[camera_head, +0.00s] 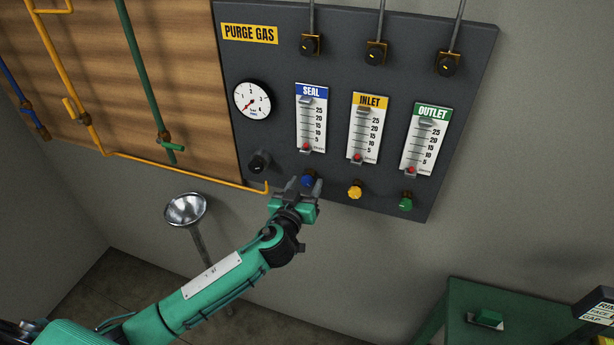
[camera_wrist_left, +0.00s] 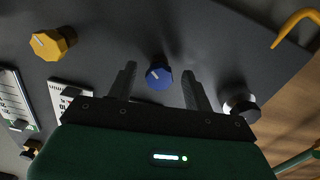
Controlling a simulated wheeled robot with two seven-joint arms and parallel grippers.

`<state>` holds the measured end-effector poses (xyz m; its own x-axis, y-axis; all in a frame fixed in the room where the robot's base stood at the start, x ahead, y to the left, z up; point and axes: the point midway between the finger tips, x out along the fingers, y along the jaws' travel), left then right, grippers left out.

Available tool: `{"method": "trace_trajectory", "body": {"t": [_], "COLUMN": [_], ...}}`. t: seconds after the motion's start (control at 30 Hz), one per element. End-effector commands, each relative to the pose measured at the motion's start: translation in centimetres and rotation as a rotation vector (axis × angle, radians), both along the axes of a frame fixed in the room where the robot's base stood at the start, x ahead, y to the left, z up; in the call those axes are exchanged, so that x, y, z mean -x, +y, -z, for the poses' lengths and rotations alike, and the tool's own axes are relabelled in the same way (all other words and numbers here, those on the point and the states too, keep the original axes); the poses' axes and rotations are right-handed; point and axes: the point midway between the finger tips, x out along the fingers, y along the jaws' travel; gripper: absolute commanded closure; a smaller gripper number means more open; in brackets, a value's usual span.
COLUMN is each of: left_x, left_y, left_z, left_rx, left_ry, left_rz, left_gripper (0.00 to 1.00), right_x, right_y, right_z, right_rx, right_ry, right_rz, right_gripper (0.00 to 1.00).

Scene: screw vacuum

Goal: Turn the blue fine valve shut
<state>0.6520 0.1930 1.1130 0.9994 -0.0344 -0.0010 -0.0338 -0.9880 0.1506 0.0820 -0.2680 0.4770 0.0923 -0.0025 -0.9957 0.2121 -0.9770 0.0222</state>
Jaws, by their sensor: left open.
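The blue fine valve (camera_head: 308,179) is a small knob on the dark panel, below the SEAL flow tube (camera_head: 311,118). In the left wrist view the blue knob (camera_wrist_left: 158,74) has a pale pointer line and sits between the two finger tips. My left gripper (camera_head: 296,186) is open at the knob, with one finger on each side; it also shows in the left wrist view (camera_wrist_left: 158,82). Gaps show between the knob and both fingers. How deep the fingers reach around it I cannot tell. The red float in the SEAL tube sits near the bottom. My right gripper is not in view.
The yellow knob (camera_head: 355,191) and green knob (camera_head: 406,202) sit right of the blue one. A black knob (camera_head: 259,164) and a gauge (camera_head: 252,100) are to the left. A yellow pipe (camera_head: 190,173) ends near my gripper. A metal bowl (camera_head: 186,209) stands below.

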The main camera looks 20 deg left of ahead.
Motion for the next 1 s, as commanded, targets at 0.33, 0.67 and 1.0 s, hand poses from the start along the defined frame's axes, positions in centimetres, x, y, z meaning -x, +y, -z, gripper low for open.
{"method": "trace_trajectory", "body": {"t": [0.33,0.67,1.0], "left_x": [-1.8,-1.7,-1.7], "left_y": [-0.1,-0.1,0.0], "left_z": [0.0,0.0,0.1], "left_rx": [-0.001,-0.001,-0.019], "left_ry": [0.000,0.000,-0.001], "left_rz": [-0.001,-0.001,-0.001], "left_gripper": [0.48,0.78,0.93], "right_x": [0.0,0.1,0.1], "right_y": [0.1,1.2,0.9], "right_z": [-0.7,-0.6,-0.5], "right_rx": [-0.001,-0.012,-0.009], "right_ry": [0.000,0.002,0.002], "right_rz": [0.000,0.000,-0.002], "right_gripper": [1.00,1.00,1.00]}}
